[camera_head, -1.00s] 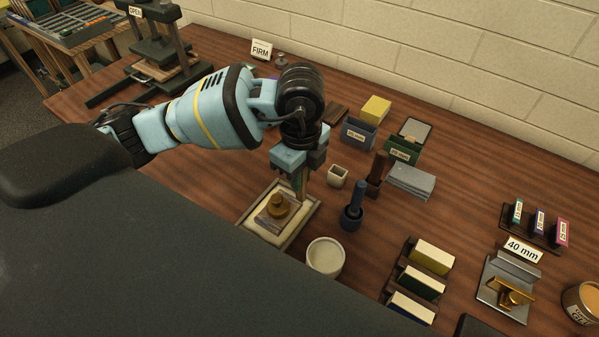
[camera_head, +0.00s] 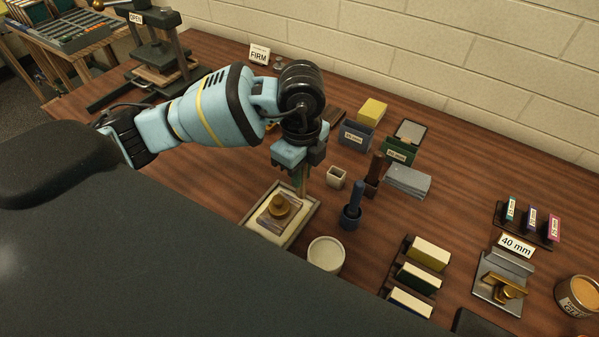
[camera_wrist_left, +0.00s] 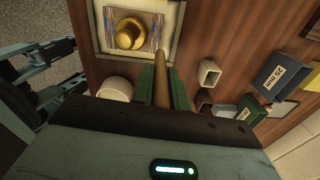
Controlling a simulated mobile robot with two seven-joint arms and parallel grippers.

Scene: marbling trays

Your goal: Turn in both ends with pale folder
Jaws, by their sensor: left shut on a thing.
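My left gripper (camera_head: 303,178) is above the right back edge of a pale-bedded tray (camera_head: 309,212). Its green fingers are shut on a slim tan stick, the pale folder (camera_wrist_left: 162,72), which also shows between the fingers in the wrist view. The folder's tip lies beside the tray's rim in the wrist view; I cannot tell whether it touches anything. In the tray lies a flat patterned piece (camera_head: 265,219) with a round brass weight (camera_head: 279,206) on it. The weight also shows in the wrist view (camera_wrist_left: 128,33). My right gripper is not in view.
A white pot (camera_head: 325,256) stands close in front of the tray. Labelled boxes (camera_head: 357,135) are behind. A press (camera_head: 155,55) stands back left.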

